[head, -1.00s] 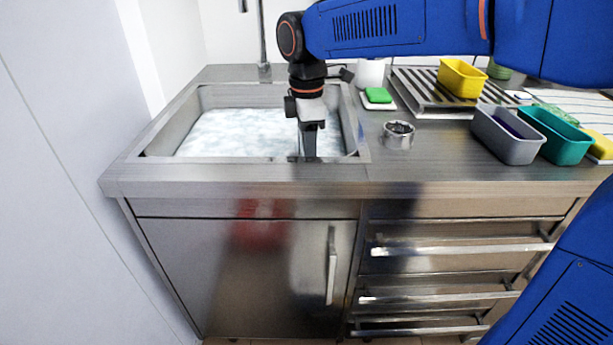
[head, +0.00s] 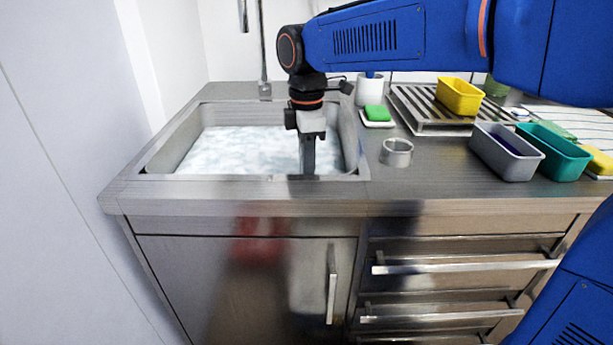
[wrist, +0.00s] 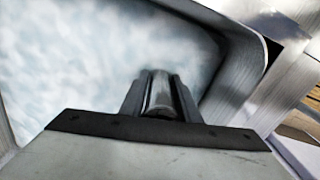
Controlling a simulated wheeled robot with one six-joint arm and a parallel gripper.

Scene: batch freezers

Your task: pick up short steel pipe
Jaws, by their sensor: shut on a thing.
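My gripper (wrist: 160,88) is shut on the short steel pipe (wrist: 160,97), which shows in the wrist view as a shiny grey cylinder between the two dark fingers. In the head view my gripper (head: 308,165) points down over the front right part of the sink (head: 165,152), near its front rim. The pipe cannot be told apart from the fingers there. Pale, foamy-looking water fills the sink below. How far the pipe is above the water cannot be told.
A steel ring-shaped holder (head: 397,152) stands on the counter right of the sink. Behind it are a green sponge (head: 376,113) and a white cup (head: 369,90). Grey (head: 507,152), teal (head: 553,150) and yellow (head: 460,96) bins stand further right. A faucet (head: 262,50) rises behind the sink.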

